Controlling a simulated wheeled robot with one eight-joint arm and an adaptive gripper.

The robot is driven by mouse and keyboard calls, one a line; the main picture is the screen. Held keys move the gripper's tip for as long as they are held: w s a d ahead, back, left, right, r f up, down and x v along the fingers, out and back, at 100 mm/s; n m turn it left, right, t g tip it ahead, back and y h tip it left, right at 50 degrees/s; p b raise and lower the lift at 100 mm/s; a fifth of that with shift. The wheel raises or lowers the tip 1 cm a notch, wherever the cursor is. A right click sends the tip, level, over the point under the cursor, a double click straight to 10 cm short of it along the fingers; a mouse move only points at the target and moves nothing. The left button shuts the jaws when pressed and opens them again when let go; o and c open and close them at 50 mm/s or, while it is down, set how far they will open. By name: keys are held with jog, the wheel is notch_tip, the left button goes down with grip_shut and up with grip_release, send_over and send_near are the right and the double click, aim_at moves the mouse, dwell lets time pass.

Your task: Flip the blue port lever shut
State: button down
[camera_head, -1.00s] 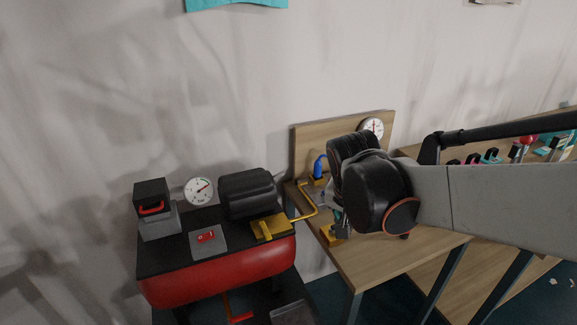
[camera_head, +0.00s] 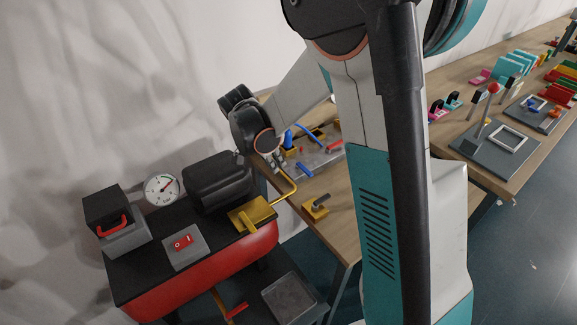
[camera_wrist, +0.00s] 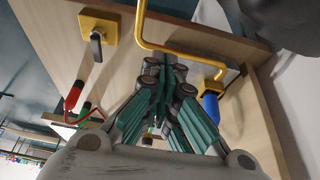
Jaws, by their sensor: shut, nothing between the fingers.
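Several blue parts show on the wooden bench (camera_head: 345,215) in the head view: an upright blue piece (camera_head: 288,138), a curved blue hose (camera_head: 308,131) and a short blue handle (camera_head: 304,169) on a grey plate. I cannot tell for sure which is the port lever. In the wrist view a blue cylinder (camera_wrist: 210,106) stands by the end of the yellow pipe (camera_wrist: 190,55), right of my gripper (camera_wrist: 165,66). My gripper is shut and empty, its fingertips close to the pipe; contact is unclear. In the head view my gripper (camera_head: 275,163) is small and partly hidden beside the bench's left edge.
A red compressor (camera_head: 200,270) with a gauge (camera_head: 161,188) stands at the left, joined to the bench by the yellow pipe. A yellow block with a dark lever (camera_head: 316,206) sits on the bench front. More boards with coloured parts lie at the right.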

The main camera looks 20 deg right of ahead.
aim_at(304, 170)
dwell(0.3)
jog(key=b+x, duration=0.3)
jog(key=x, duration=0.7)
jog(key=shift+f+b, duration=0.3)
jog(key=d, duration=0.3)
jog(key=shift+w+d+r+b, duration=0.15)
jog(key=shift+w+r+b, duration=0.1)
jog(key=shift+b, duration=0.1)
jog(key=shift+w+d, duration=0.1)
jog(key=shift+d, duration=0.2)
jog(key=shift+d+n, duration=0.2)
jog(key=shift+n, duration=0.2)
